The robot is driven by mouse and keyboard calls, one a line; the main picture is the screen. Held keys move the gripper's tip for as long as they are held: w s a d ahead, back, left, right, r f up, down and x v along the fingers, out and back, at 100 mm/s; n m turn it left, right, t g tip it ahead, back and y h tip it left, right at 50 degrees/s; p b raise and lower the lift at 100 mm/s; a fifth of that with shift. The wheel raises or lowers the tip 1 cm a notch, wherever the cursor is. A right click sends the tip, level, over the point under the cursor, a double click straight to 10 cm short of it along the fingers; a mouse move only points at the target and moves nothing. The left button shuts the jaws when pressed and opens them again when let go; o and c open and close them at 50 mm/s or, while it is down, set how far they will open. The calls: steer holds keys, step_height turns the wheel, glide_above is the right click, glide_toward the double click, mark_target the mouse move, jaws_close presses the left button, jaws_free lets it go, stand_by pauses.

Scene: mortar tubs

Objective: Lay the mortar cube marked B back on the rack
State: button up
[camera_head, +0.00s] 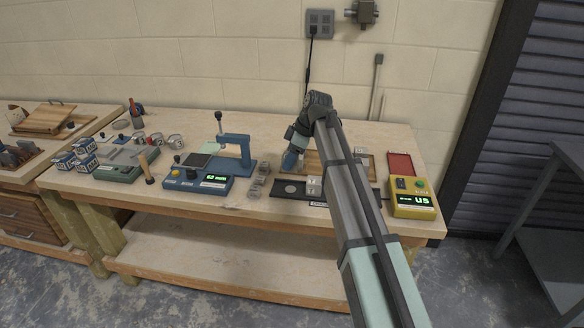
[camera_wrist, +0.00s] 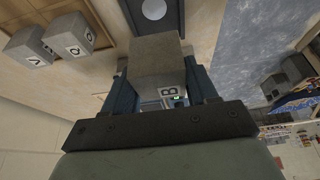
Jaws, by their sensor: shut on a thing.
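My gripper (camera_head: 290,162) is low over the bench behind a dark board; in the wrist view, its two fingers (camera_wrist: 161,95) are shut on a grey mortar cube (camera_wrist: 158,56). A letter B shows on the cube's face between the fingers. In the head view the held cube is hidden or too small to make out. Two other grey cubes, one marked A (camera_wrist: 27,52) and one whose letter is hard to read (camera_wrist: 69,36), stand side by side at upper left in the wrist view. I cannot tell for sure which surface is the rack.
The dark board (camera_head: 283,196) has a pale disc. A yellow meter (camera_head: 412,199) and a red tray (camera_head: 400,164) stand to the right.

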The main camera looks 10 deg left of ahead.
steer(key=shift+w+d+r, duration=0.1)
steer(key=shift+d+r, duration=0.15)
steer(key=shift+r, duration=0.15)
steer(key=w+d, duration=0.4)
steer(key=w, duration=0.7)
steer(key=w+d, duration=0.4)
steer(key=w, duration=0.6)
steer(key=shift+w+a+f, duration=0.1)
steer(key=shift+a+f, duration=0.05)
steer(key=shift+f, duration=2.25)
steer(key=shift+a+f, duration=0.1)
steer(key=shift+f, duration=2.25)
steer(key=shift+f, duration=0.1)
steer(key=o, duration=1.2)
steer(key=shift+o, duration=0.2)
